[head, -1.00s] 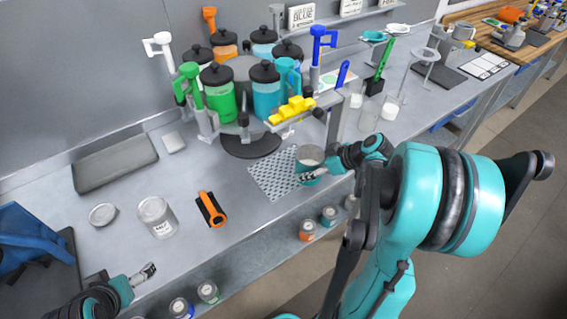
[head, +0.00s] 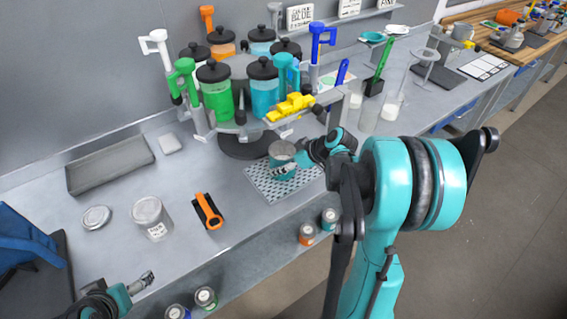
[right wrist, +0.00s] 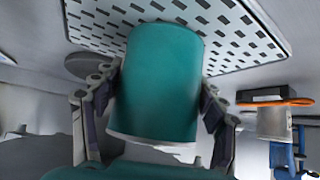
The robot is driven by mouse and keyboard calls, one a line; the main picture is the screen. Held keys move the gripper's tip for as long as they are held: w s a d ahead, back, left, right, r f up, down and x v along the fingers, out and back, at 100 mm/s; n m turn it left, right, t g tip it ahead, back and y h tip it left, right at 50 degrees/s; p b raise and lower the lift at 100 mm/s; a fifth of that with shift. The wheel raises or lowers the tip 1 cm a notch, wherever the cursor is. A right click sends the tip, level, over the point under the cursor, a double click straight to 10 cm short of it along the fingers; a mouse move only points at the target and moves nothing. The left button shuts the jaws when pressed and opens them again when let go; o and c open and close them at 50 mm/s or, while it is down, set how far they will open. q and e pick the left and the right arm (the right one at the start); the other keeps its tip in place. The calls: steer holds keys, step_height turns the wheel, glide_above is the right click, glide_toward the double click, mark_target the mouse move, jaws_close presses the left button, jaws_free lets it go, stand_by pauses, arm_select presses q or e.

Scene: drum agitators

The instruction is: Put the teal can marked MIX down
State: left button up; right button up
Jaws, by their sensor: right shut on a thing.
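The teal can (head: 282,153) is at the perforated plate on the bench in the head view. It fills the middle of the right wrist view (right wrist: 158,85), where no lettering shows on its visible side. My right gripper (head: 290,168) is shut on the can, with a finger on each side of it in the right wrist view (right wrist: 155,110). The perforated plate (head: 268,187) lies right behind the can; I cannot tell whether the can touches it. My left gripper (head: 143,282) is empty at the lower left; its fingertips look close together, but the gap is unclear.
A paint carousel with green (head: 218,98) and blue (head: 265,95) canisters stands behind the plate. A grey can (head: 151,217), a lid (head: 96,217) and an orange-handled tool (head: 207,211) are to the left. A grey tray (head: 110,166) lies at the back left.

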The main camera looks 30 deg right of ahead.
steer(key=o, duration=1.3)
steer(key=shift+s+d+r, duration=0.1)
steer(key=shift+r, duration=0.15)
steer(key=p+v, duration=0.4)
steer(key=v, duration=0.7)
steer(key=s+a+m+h, duration=0.1)
steer(key=s+a, duration=0.3)
steer(key=a, duration=0.2)
steer(key=s+a+r+m+h, duration=0.1)
steer(key=s+a+m, duration=0.1)
steer(key=s+a, duration=0.2)
steer(key=s+a+m+h, duration=0.2)
steer(key=s+a, duration=0.1)
steer(key=a, duration=0.6)
steer(key=shift+s+a+r+g, duration=0.1)
steer(key=shift+s+r+g, duration=0.1)
steer(key=shift+s+g, duration=0.2)
